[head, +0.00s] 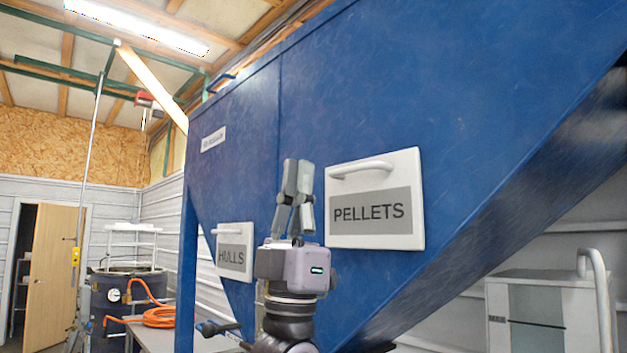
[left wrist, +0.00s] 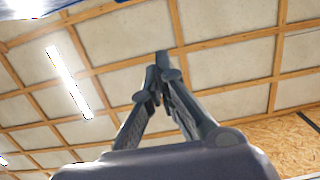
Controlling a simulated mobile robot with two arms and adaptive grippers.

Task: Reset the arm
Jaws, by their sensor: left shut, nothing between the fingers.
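My left gripper (head: 298,178) points straight up in the head view, in front of the blue hopper (head: 240,150). Its fingers are shut with nothing between them. In the left wrist view the gripper (left wrist: 160,68) shows its fingertips together against the ceiling. The white PELLETS door (head: 375,165) with its handle is just right of the gripper and looks shut. The white HULLS door (head: 235,262) is lower left, also shut. The gripper appears apart from both doors. My right gripper is not in view.
A dark drum (head: 125,305) with an orange hose (head: 160,317) stands at the left. An open wooden door (head: 52,260) is behind it. A grey cabinet (head: 540,310) stands at the lower right, under the hopper's slope. Above the gripper is only the ceiling (left wrist: 230,50).

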